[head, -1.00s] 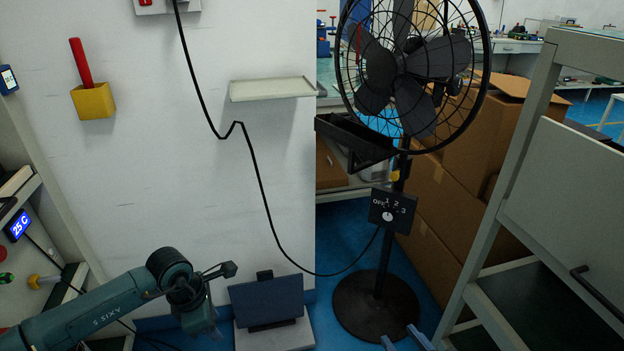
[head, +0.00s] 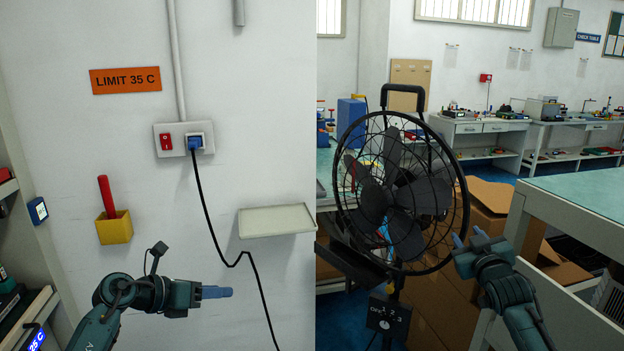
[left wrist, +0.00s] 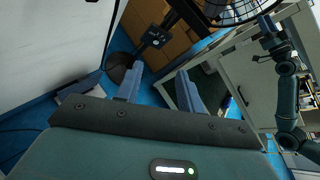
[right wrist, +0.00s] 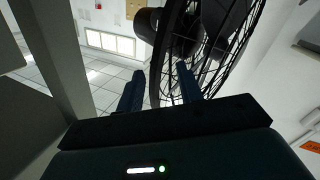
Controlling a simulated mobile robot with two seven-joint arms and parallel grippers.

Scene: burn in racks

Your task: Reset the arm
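My left gripper (head: 228,292) is in front of the white wall in the head view, its blue fingers pointing right. In the left wrist view its two fingers (left wrist: 160,88) stand apart with nothing between them. My right gripper (head: 468,238) is raised beside the right rim of the black fan (head: 400,195), its fingers pointing up and left. In the right wrist view its fingers (right wrist: 160,80) are apart and empty, with the fan cage close behind them. I cannot tell whether they touch the cage.
A small wall shelf (head: 277,221) is above and right of my left gripper. A black cord (head: 208,205) hangs from the wall outlet (head: 184,138). A yellow holder (head: 114,229) is on the wall. A green-topped bench (head: 590,195) stands right of my right arm, with cardboard boxes (head: 490,196) behind it.

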